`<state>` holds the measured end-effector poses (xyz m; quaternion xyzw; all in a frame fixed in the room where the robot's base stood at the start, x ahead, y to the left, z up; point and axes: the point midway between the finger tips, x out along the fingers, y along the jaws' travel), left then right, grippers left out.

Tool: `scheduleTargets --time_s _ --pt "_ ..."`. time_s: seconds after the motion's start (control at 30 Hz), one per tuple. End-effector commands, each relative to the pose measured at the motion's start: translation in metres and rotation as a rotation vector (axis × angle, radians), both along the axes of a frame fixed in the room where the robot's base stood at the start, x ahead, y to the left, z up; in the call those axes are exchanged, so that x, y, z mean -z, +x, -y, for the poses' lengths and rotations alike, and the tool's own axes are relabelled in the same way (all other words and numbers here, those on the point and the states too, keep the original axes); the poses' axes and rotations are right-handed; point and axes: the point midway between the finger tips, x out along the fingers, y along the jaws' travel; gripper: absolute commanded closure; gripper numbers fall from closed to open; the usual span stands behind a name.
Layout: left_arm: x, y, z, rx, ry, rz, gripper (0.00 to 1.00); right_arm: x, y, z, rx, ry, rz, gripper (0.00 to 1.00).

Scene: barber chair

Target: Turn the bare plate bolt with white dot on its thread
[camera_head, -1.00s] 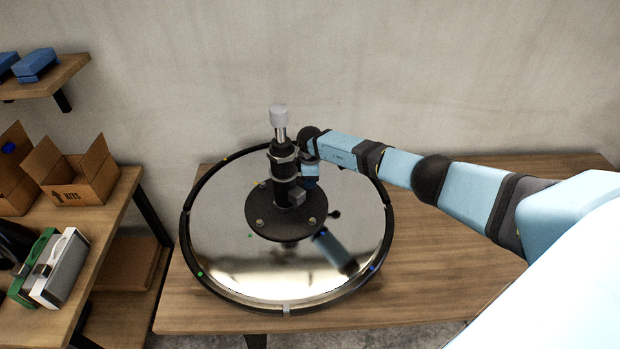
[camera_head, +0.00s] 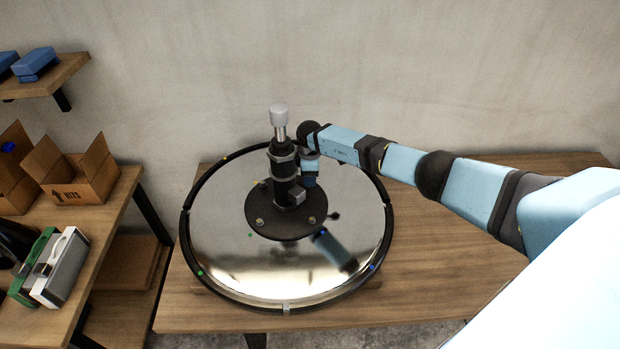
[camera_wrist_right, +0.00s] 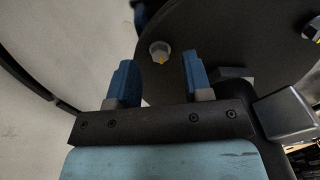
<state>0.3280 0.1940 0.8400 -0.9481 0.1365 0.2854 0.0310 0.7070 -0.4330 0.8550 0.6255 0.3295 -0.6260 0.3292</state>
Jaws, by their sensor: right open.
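The dark round plate (camera_head: 288,232) carries the black column (camera_head: 284,170) on the large mirrored disc (camera_head: 225,265). In the head view, bolts show on its front rim, one at left (camera_head: 259,222) and one at right (camera_head: 312,221). My right gripper (camera_head: 309,183) points down behind the column's right side; its fingertips are partly hidden. In the right wrist view the gripper (camera_wrist_right: 159,62) is open, and a hex bolt (camera_wrist_right: 160,51) with a yellow dot shows between and just beyond its fingertips, apart from both. I cannot make out a white dot on any bolt. My left gripper is not in view.
A second yellow-marked bolt (camera_wrist_right: 313,31) is at the right in the wrist view. A grey block (camera_wrist_right: 285,112) is close to the gripper's right side. A shelf with an open box (camera_head: 85,180) stands left. The wooden table (camera_head: 450,240) is clear at right.

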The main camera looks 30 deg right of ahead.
Motion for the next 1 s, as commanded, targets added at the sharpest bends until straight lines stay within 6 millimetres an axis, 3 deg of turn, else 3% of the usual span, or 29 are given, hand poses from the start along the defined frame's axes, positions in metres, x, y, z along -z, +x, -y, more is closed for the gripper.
scheduleTargets --time_s 0.3,0.5,0.7,1.0 --pt "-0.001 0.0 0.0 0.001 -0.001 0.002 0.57 -0.072 0.0 0.002 -0.001 -0.001 0.004 0.54" --pt "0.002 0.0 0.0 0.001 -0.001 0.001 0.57 -0.107 0.0 0.001 0.001 -0.001 0.003 0.54" --pt "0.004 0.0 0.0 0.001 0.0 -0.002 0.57 -0.121 0.0 0.001 0.002 -0.002 0.001 0.54" --pt "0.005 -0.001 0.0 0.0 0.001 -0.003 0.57 -0.123 0.0 0.001 0.002 -0.001 0.001 0.54"
